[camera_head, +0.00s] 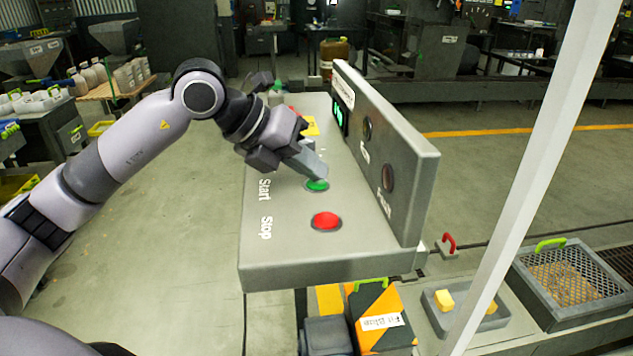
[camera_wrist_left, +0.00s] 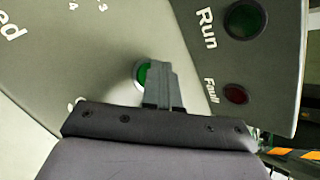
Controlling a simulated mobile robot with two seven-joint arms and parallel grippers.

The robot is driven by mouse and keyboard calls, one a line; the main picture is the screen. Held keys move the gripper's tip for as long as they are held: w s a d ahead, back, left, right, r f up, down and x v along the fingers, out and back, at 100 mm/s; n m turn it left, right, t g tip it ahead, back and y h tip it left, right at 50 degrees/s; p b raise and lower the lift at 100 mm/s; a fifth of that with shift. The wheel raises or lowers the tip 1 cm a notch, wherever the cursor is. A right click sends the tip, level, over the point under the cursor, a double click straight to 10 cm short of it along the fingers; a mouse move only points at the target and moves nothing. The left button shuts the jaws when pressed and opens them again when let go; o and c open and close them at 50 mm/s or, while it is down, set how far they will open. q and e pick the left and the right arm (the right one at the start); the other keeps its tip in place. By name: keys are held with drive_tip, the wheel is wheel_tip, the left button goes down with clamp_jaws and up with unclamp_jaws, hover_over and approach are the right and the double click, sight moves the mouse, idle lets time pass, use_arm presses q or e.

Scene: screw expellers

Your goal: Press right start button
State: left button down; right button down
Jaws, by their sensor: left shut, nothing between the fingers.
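A grey control panel (camera_head: 290,244) stands in the middle of the head view. Its green button (camera_head: 317,186) lies beside the word Start, and a red button (camera_head: 326,221) lies beside the word Stop. My left gripper (camera_head: 322,174) is shut and empty, with its fingertips at the green button. In the left wrist view the fingers (camera_wrist_left: 162,85) cover part of the green button (camera_wrist_left: 141,75). I cannot tell whether they touch it or whether it is pushed in. My right gripper is not in view.
The panel's raised back plate (camera_head: 412,180) with Run and Fault lamps stands close right of my left gripper. A pale post (camera_head: 535,170) crosses the right side. A mesh-covered box (camera_head: 570,283) with a green handle sits at the lower right. Open floor lies left of the panel.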

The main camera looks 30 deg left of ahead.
sight(309, 183)
use_arm(q)
drive_tip(key=shift+f, duration=0.2)
drive_tip(key=shift+r, duration=0.15)
drive_tip(key=shift+r+p, duration=0.65)
drive_tip(key=shift+r, duration=0.1)
drive_tip(key=shift+r, duration=0.1)
wheel_tip(309, 183, up, 5)
drive_tip(key=p, duration=0.4)
idle(0.9)
